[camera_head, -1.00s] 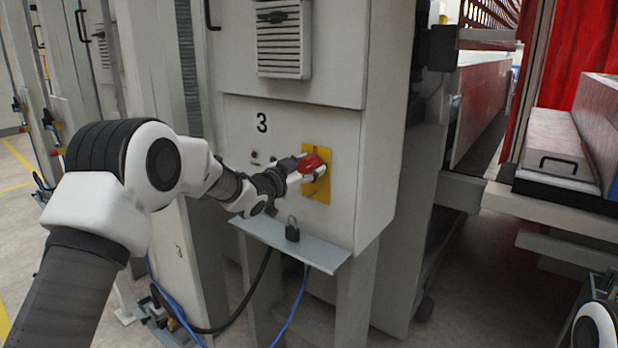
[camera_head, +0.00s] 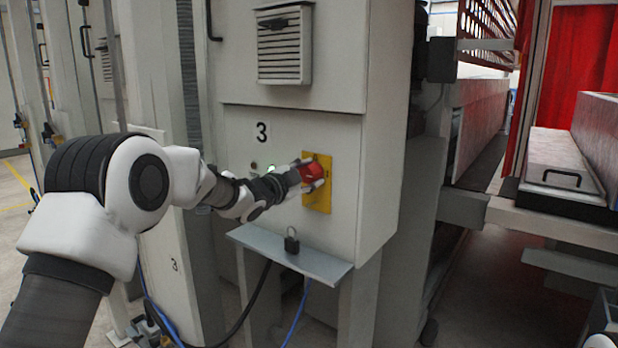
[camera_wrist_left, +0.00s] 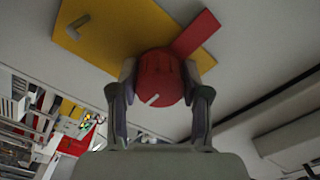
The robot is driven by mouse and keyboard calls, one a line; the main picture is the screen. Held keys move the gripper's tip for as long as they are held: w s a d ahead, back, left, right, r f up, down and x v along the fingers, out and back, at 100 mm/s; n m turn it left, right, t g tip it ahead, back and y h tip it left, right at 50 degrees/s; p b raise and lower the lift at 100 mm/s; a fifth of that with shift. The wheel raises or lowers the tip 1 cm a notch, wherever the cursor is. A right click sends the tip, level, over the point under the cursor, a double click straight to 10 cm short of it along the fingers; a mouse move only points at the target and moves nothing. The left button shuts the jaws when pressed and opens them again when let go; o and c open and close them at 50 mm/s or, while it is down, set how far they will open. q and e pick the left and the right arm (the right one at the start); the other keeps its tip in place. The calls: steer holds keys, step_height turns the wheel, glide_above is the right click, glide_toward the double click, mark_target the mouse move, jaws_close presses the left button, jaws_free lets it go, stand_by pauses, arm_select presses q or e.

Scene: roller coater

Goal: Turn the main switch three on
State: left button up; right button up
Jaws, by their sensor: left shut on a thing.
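The main switch three is a red rotary knob (camera_head: 312,172) on a yellow plate (camera_head: 317,200), on the grey cabinet front below the black number 3. My left gripper (camera_head: 309,173) reaches it from the left and is shut on the knob. In the left wrist view, the red knob (camera_wrist_left: 160,78) sits between both fingers, with its red handle pointing to the upper right over the yellow plate (camera_wrist_left: 120,28).
A grey shelf (camera_head: 270,250) juts out below the switch, with a black padlock (camera_head: 291,243) on it. A vent (camera_head: 284,46) is above. Black and blue cables hang below the shelf. Red-sided machinery (camera_head: 480,110) stands to the right.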

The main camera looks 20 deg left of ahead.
arm_select(q)
steer(key=shift+f, duration=0.1)
steer(key=o, duration=1.1)
steer(key=shift+o, duration=0.2)
steer(key=v, duration=1.2)
